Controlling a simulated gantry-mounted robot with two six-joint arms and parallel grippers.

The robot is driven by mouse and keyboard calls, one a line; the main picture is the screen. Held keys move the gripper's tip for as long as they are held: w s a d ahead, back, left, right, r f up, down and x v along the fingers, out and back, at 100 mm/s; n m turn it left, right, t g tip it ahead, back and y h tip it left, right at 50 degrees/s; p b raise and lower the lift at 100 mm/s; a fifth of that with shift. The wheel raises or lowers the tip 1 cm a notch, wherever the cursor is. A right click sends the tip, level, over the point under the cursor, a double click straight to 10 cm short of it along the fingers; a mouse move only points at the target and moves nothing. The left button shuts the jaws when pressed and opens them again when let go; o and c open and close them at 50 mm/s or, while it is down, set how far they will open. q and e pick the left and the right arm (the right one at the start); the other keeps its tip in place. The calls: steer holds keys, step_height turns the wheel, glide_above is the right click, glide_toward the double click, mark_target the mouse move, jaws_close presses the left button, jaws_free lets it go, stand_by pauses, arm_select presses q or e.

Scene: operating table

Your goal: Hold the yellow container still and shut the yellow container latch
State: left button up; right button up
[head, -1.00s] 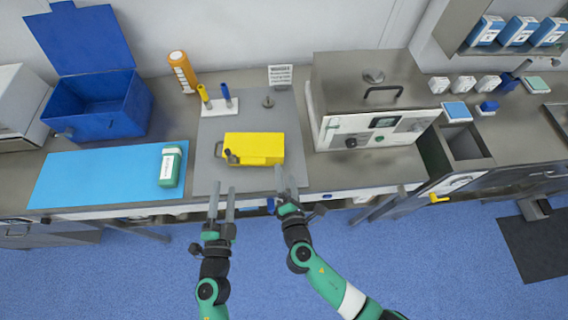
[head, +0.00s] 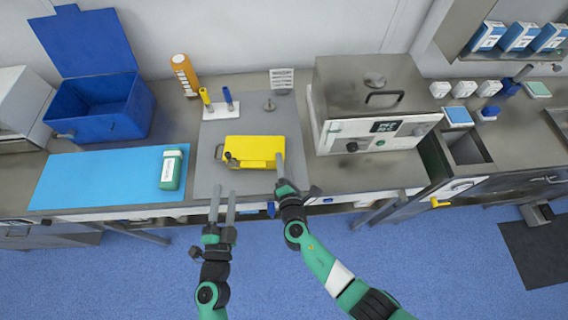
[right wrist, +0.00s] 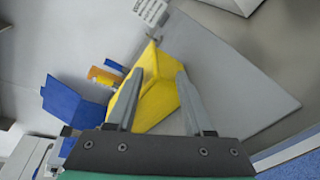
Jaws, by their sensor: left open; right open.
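The yellow container (head: 256,150) lies on a grey mat (head: 206,178) on the worktop. A dark latch or handle piece (head: 231,159) shows at its left end; whether it is shut cannot be told. My right gripper (head: 281,165) is at the container's right end, its fingers pointing at it. In the right wrist view, the yellow container (right wrist: 157,92) shows between and beyond the open fingers of my right gripper (right wrist: 153,90); contact cannot be told. My left gripper (head: 222,203) is open and empty, in front of the table's front edge, short of the container.
A blue mat (head: 95,180) with a green-and-white bottle (head: 171,168) lies to the left. A blue open box (head: 98,108), an orange bottle (head: 185,75) and a pen stand (head: 219,110) are behind. A grey steel machine (head: 370,110) stands close on the right.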

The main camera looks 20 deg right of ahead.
jaws_close()
steer(key=shift+f, duration=0.1)
